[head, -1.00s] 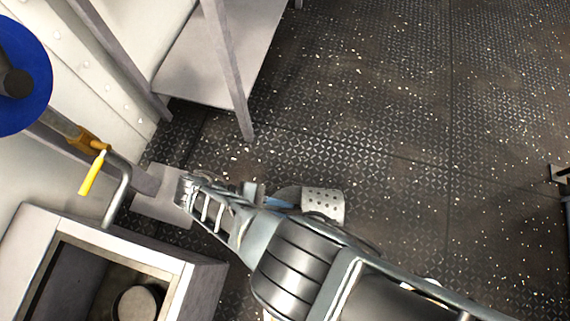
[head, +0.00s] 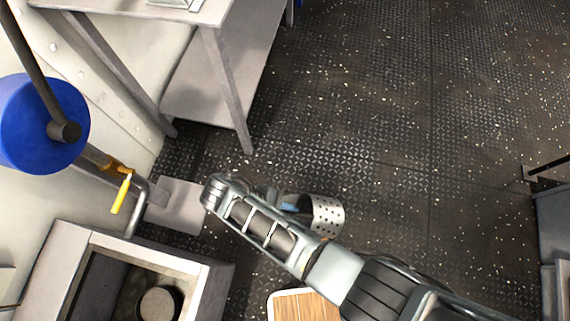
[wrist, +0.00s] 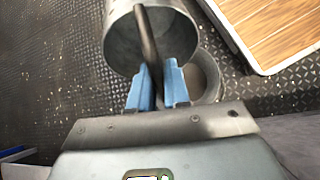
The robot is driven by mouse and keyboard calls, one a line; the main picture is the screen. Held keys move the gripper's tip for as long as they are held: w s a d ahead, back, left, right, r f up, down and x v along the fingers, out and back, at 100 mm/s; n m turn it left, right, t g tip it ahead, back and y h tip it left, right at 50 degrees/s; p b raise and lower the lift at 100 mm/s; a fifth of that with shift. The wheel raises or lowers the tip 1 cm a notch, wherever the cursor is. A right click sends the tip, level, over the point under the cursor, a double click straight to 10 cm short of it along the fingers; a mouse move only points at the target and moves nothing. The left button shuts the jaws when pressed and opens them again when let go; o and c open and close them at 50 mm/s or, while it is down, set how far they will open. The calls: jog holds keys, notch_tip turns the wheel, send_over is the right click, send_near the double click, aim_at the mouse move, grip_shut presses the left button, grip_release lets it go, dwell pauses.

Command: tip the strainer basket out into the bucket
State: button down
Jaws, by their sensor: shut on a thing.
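The strainer basket (head: 327,214) is a pale metal cylinder with round holes, tipped on its side beyond my forearm in the head view. In the wrist view the basket (wrist: 125,42) shows its open mouth, with a dark bar across it. My gripper (wrist: 158,92) has two blue fingers shut on that dark bar; in the head view the gripper (head: 290,205) is mostly hidden by my arm. A round grey container (wrist: 208,73), which looks like the bucket, shows partly behind the right finger, below the basket. Its inside is mostly hidden. I see no contents falling.
A wood-topped piece with a pale rim (head: 303,304) stands near my arm. A box-like basin (head: 205,270) is at lower left, below a pipe with a yellow lever (head: 121,194). A grey shelf table (head: 225,75) stands at upper left. The deck at right is largely open.

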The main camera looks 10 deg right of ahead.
jog(key=r+y+p, duration=0.1)
jog(key=r+p, duration=0.1)
jog(key=d+r+y+p, duration=0.1)
jog(key=r+p, duration=0.1)
jog(key=p, duration=0.1)
jog(key=shift+s+d+r, duration=0.1)
jog(key=shift+s+r, duration=0.05)
jog(key=shift+r, duration=0.1)
jog(key=s+d+r+t+y+p, duration=0.1)
jog(key=d+r+t+y+p, duration=0.1)
jog(key=d+r+y+p, duration=0.7)
jog(key=d+y+p, duration=0.2)
jog(key=p, duration=0.1)
jog(key=shift+s+p, duration=0.2)
jog(key=shift+p, duration=0.1)
jog(key=shift+r, duration=0.15)
dwell(0.4)
